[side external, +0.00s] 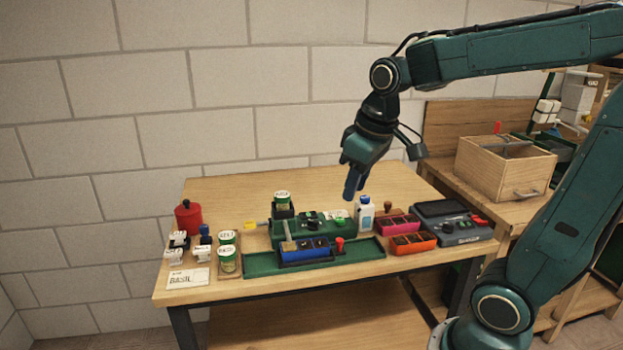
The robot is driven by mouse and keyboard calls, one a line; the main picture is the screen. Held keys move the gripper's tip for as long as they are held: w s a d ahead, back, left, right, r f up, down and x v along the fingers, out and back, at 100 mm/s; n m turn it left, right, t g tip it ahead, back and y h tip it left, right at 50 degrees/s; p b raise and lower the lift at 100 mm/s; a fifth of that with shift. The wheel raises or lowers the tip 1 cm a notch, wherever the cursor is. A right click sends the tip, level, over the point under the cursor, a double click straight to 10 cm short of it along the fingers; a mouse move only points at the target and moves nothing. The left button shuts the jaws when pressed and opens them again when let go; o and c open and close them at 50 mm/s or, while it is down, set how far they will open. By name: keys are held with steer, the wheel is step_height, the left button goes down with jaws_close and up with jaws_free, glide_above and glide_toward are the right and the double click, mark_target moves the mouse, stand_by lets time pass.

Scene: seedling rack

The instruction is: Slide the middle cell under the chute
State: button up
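A blue cell strip (305,256) with dark-filled cells sits in a black carriage on a long green track (262,265) at the front of the table. A red knob (339,243) stands at the carriage's right end. Behind the strip is a green dispenser unit (300,237) topped by a black holder with a white, green-lidded jar. The chute outlet is too small to make out, so I cannot tell which cell lies under it. My gripper (351,194) points down with blue fingertips, above and behind the knob, touching nothing visible. Its finger gap is not clear.
A white bottle (365,213) stands below and right of my gripper. Pink (399,224) and orange (410,244) trays and a dark device (453,222) are at right. Jars, a red canister (188,217) and a label card (188,279) are at left. The table's back is clear.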

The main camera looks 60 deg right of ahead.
steer(key=w+d+f+g, duration=0.1)
steer(key=w+d+f, duration=0.2)
steer(key=w+d, duration=0.25)
steer(key=g, duration=0.2)
glide_above(340, 240)
step_height(340, 240, down, 6)
steer(key=shift+w+y, duration=0.1)
steer(key=shift+y, duration=0.2)
step_height(340, 240, down, 14)
steer(key=shift+r, duration=0.1)
steer(key=shift+c, duration=0.2)
jaws_close()
